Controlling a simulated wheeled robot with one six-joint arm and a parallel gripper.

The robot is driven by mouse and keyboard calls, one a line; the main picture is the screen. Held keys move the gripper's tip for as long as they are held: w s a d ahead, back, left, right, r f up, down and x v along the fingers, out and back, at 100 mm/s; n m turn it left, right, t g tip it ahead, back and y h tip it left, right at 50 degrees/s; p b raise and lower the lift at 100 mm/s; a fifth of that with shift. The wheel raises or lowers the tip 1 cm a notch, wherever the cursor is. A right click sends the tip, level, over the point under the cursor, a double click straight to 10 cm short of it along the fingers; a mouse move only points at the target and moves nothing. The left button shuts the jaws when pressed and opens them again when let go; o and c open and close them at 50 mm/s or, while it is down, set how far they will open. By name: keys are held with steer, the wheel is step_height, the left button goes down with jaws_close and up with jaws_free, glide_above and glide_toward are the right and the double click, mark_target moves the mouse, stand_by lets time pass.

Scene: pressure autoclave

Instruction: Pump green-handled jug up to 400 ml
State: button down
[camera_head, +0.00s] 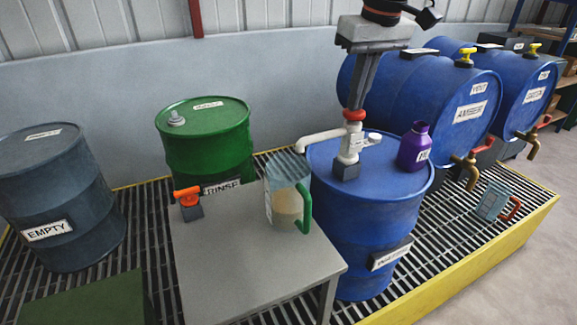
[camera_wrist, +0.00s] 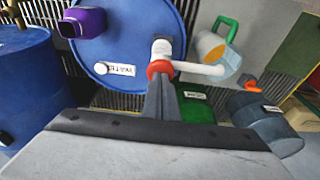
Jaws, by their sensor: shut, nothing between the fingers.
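The green-handled jug (camera_head: 288,204) stands upright on the grey table (camera_head: 225,262), with its handle to the right. It is clear and holds pale liquid in its lower part; its scale is too small to read. The pump (camera_head: 348,145) has a red top (camera_head: 353,115) and a white spout (camera_head: 320,138) reaching left over the jug's mouth. It stands on the blue drum (camera_head: 352,222). My gripper (camera_head: 355,103) points down, shut and empty, with its tips at the pump's red top; contact is unclear. The wrist view shows my gripper (camera_wrist: 160,85) just by the red top (camera_wrist: 160,68), and the jug (camera_wrist: 212,48) beneath the spout.
A purple bottle (camera_head: 414,147) stands on the blue drum, right of the pump. A small orange-topped item (camera_head: 188,202) sits on the table's left. Green RINSE (camera_head: 205,140) and dark EMPTY (camera_head: 65,195) drums stand left. A red-handled jug (camera_head: 490,203) is on the right grating.

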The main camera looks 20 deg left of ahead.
steer(key=shift+w+a+v, duration=0.15)
steer(key=shift+v, duration=0.8)
steer(key=shift+w+a+v, duration=0.1)
steer(key=shift+a+v, duration=0.05)
steer(key=shift+v, duration=0.75)
steer(key=shift+s+d+x, duration=0.15)
steer(key=shift+x, duration=0.75)
steer(key=shift+s+d+x, duration=0.1)
steer(key=shift+d+x, duration=0.05)
steer(key=shift+x, duration=0.75)
steer(key=shift+w+a+v, duration=0.15)
steer(key=shift+v, duration=0.75)
steer(key=shift+w+a+v, duration=0.1)
steer(key=shift+a+v, duration=0.05)
steer(key=shift+v, duration=0.75)
steer(key=shift+r, duration=0.15)
steer(key=shift+w+a+v, duration=0.15)
steer(key=shift+v, duration=0.8)
steer(key=shift+w+a+v, duration=0.1)
steer(key=shift+a+v, duration=0.05)
steer(key=shift+v, duration=0.8)
steer(key=shift+w+a+v, duration=0.15)
steer(key=shift+v, duration=0.85)
steer(key=shift+r, duration=0.1)
